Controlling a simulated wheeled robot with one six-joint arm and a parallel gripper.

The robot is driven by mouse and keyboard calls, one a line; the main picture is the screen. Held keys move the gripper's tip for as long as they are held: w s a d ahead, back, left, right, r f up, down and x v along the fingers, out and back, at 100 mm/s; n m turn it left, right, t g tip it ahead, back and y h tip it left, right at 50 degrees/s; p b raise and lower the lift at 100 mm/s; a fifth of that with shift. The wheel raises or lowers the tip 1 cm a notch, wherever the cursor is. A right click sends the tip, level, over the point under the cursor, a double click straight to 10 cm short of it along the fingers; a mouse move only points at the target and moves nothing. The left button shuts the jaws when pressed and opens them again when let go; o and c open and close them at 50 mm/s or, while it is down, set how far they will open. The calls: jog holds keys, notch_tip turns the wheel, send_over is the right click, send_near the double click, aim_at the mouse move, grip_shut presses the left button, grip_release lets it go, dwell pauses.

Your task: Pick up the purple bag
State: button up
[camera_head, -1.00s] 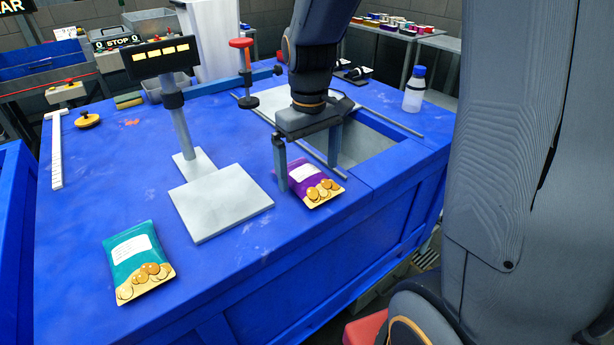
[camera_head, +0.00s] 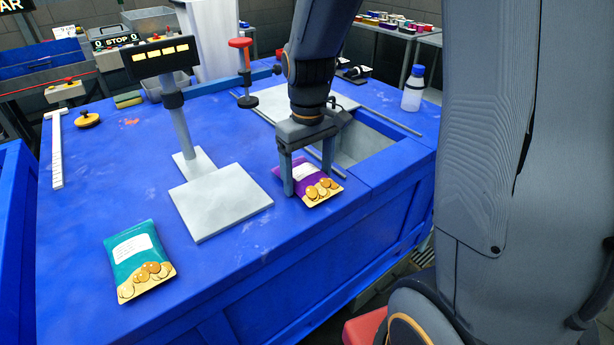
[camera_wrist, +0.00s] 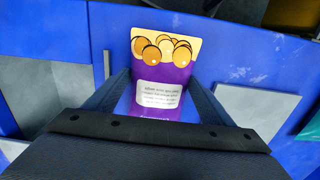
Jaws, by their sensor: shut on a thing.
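The purple bag (camera_head: 308,183), with a white label and a cream end showing golden round pieces, lies on the blue table (camera_head: 265,240) beside the square opening. My gripper (camera_head: 304,184) points down over it, shut on the bag with one finger at each side. In the wrist view the purple bag (camera_wrist: 163,85) sits between the two fingers of my gripper (camera_wrist: 163,82), its cream end facing away from the palm. Part of the bag is hidden behind the fingers in the head view. It looks to be still at table level.
A scale with a grey plate (camera_head: 222,203) and a display post (camera_head: 178,110) stands left of the bag. A teal bag (camera_head: 139,259) lies at the front left. A square opening (camera_head: 362,146) is to the right. A bottle (camera_head: 413,90) stands at the far right.

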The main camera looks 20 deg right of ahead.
aim_at(308, 173)
notch_tip(308, 173, up, 10)
jog(key=shift+b, duration=0.8)
dwell(0.3)
